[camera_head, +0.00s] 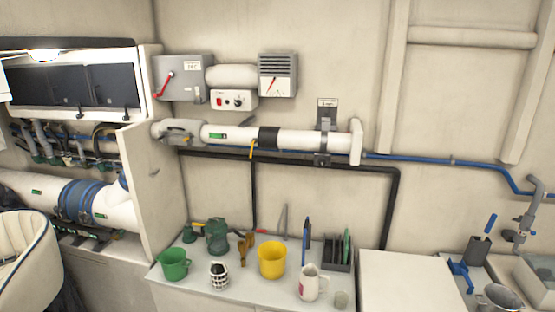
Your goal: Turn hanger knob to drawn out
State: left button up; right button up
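A hanger bracket (327,112) with a small printed tag on top is fixed to the wall at the upper centre of the head view. It goes down to a dark clamp (321,159) at the white horizontal pipe (230,136). I cannot make out a separate knob on the hanger at this size, nor whether it is pushed in or drawn out. Neither of my grippers shows in the head view.
Below the pipe, a white counter (200,283) carries a green jug (174,264), a yellow bucket (272,260), a white mug (308,285) and a dark rack (337,256). A grey switch box (183,78) and a vented box (278,75) hang above. A cream seat (25,260) stands at left.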

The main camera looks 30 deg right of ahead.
aim_at(321, 161)
jog(key=u, duration=0.2)
jog(key=i, duration=0.85)
jog(key=z, duration=0.55)
jog(key=i, duration=0.65)
jog(key=z, duration=0.65)
